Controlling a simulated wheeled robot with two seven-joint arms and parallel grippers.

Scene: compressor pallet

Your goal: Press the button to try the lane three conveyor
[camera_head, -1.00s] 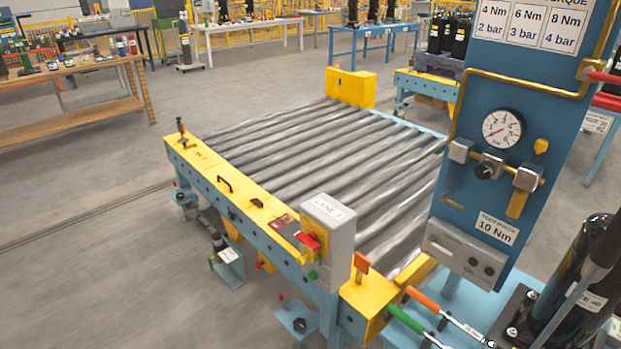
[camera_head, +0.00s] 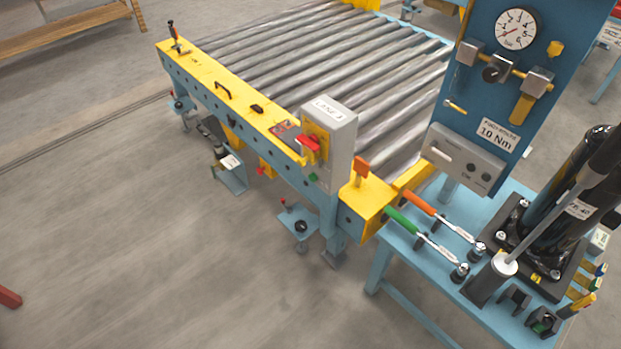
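The lane three conveyor (camera_head: 330,62) has grey rollers and a yellow and blue frame. A grey control box (camera_head: 340,125) labelled "LANE 3" stands at its near corner. On the box's left face is a yellow panel with a red switch or lever (camera_head: 308,143). A small green button (camera_head: 312,177) shows below it at the lower edge of the box. Neither of my grippers shows in the head view, so I cannot see where they are relative to the box.
A blue workbench (camera_head: 400,262) on the right carries green- and orange-handled wrenches (camera_head: 425,235) and black cylinders (camera_head: 570,190). A blue panel (camera_head: 500,100) with a gauge rises behind it. A red object (camera_head: 9,298) shows at the left edge.

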